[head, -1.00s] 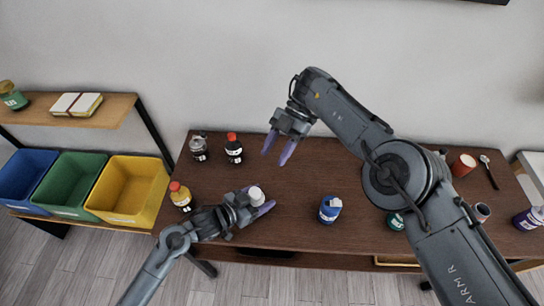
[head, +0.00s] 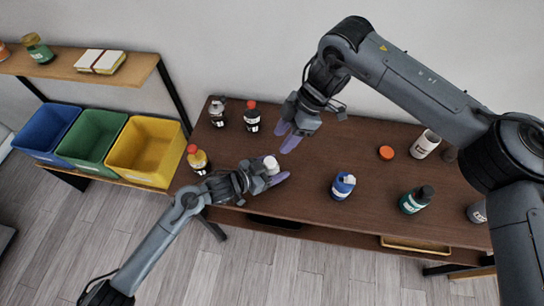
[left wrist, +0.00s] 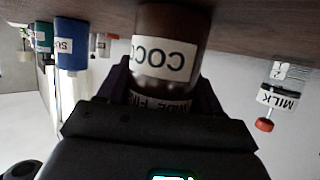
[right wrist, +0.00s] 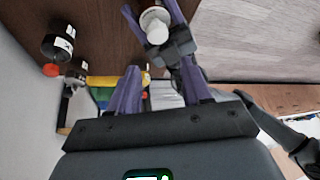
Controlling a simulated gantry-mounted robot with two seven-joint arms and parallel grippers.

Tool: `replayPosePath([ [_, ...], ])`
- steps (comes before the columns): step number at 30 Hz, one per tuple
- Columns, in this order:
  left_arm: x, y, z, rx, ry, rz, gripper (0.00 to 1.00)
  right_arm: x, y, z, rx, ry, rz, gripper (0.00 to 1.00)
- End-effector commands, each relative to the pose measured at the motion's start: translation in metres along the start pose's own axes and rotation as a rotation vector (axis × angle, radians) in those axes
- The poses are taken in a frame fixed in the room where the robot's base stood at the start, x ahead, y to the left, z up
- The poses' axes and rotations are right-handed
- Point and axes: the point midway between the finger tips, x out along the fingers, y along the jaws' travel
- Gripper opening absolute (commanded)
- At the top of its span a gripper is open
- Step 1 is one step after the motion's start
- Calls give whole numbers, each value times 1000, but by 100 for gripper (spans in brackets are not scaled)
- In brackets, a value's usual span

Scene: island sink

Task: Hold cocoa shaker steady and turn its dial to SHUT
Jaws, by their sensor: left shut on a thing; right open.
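The cocoa shaker (head: 271,163) stands on the brown table in the head view, its pale top up. My left gripper (head: 268,174) is shut on it. In the left wrist view the brown shaker (left wrist: 170,48) appears upside down, with a COCO label and a lettered ring reading about "WIDE FINE". The dial's setting cannot be read. My right gripper (head: 288,138) is open and empty above and behind the shaker. In the right wrist view the shaker's white top (right wrist: 156,24) lies beyond the open purple fingers, apart from them.
A yellow bottle (head: 198,160), a milk bottle (head: 218,113) and a dark red-capped bottle (head: 252,118) stand left. A blue container (head: 343,186), a green bottle (head: 415,200), an orange disc (head: 386,153) and a white can (head: 426,144) are right. Bare table lies between.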

Motion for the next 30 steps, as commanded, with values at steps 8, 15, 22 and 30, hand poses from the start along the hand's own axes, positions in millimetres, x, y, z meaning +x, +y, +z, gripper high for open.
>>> replayPosePath([
  [8, 0, 0, 0, 0, 0, 0, 31, -12, -5, 2, -11, -62, 46, 49],
  [15, 0, 0, 0, 0, 0, 0, 31, 20, -4, 4, -11, -65, 45, 49],
  [22, 0, 0, 0, 0, 0, 0, 31, 60, -2, 7, -11, -65, 46, 49],
  [30, 0, 0, 0, 0, 0, 0, 31, 90, 0, 9, -10, -64, 47, 49],
])
